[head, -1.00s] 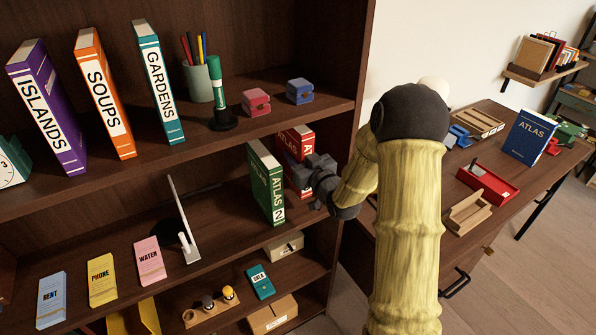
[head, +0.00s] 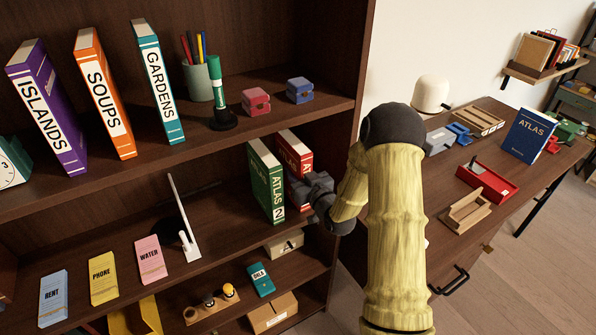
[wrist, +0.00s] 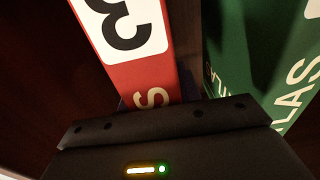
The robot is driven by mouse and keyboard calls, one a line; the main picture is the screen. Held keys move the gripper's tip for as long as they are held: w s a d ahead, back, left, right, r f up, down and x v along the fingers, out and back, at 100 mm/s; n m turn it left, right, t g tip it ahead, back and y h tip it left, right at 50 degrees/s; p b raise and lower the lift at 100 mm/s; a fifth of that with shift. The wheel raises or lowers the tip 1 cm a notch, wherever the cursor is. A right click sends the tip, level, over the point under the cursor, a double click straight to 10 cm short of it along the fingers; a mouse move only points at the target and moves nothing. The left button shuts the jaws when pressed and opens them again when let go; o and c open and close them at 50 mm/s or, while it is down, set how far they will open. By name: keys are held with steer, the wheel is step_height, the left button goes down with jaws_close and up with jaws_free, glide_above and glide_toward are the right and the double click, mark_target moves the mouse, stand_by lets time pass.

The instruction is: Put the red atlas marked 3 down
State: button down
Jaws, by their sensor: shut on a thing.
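The red atlas (head: 293,151) stands upright on the middle shelf, just right of the green atlas marked 2 (head: 265,182). Its number 3 label shows in the wrist view on the red spine (wrist: 138,70). My gripper (head: 308,188) is shut on the red atlas, low on its spine side, and hides its lower part. The green atlas also shows in the wrist view (wrist: 262,55), close beside the red one with a narrow gap.
The middle shelf (head: 225,222) has a white bookend (head: 184,225) left of the green atlas. The bookcase side wall (head: 345,100) is close on the right. The upper shelf is just above. A blue atlas (head: 529,135) stands on the desk at right.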

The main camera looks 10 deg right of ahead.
steer(key=shift+f, duration=0.1)
stand_by(0.3)
steer(key=c, duration=1)
jaws_free()
steer(key=shift+o, duration=0.2)
steer(key=b+v, duration=0.2)
steer(key=v, duration=1)
steer(key=shift+b, duration=0.3)
